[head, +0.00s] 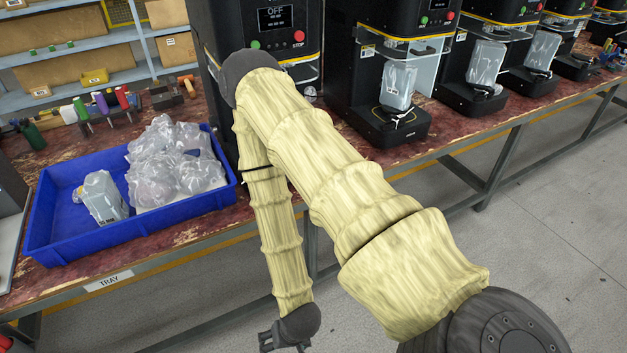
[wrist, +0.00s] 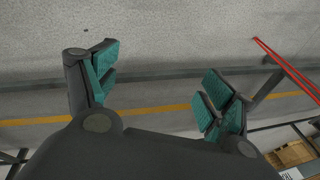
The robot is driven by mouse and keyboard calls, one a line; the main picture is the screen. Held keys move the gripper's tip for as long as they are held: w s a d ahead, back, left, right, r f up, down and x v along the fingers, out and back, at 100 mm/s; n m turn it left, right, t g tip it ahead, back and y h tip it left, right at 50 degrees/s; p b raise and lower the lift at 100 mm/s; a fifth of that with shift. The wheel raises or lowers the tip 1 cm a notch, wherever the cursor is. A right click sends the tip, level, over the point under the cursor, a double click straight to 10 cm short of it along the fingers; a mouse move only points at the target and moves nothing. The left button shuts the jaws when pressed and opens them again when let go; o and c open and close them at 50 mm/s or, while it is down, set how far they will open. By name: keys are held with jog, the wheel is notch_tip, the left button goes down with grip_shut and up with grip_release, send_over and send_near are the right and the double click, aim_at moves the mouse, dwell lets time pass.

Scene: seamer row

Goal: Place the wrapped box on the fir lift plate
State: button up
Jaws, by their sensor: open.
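A wrapped box (head: 103,198), grey under clear film with a printed label, sits in the left part of the blue tray (head: 52,245), tilted against nothing I can make out. My gripper (head: 285,342) hangs low at the bottom of the head view, in front of the bench and well away from the box. In the wrist view my gripper (wrist: 160,80) is open and empty, its teal pads wide apart over grey floor. No plate is readably marked fir. The nearest seamer (head: 270,28) shows OFF, and my arm hides its lower part, including any lift plate.
Crumpled clear film (head: 172,165) fills the tray's right part. More black seamers (head: 385,70) stand along the bench to the right, several with wrapped items. The floor (head: 560,190) in front is open.

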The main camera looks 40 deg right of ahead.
jog(key=s+d+f+n+g+h, duration=0.1)
jog(key=s+d+n+g, duration=0.2)
jog(key=s+n, duration=0.2)
jog(key=s, duration=0.3)
jog(key=shift+s+d, duration=0.2)
jog(key=shift+s, duration=0.05)
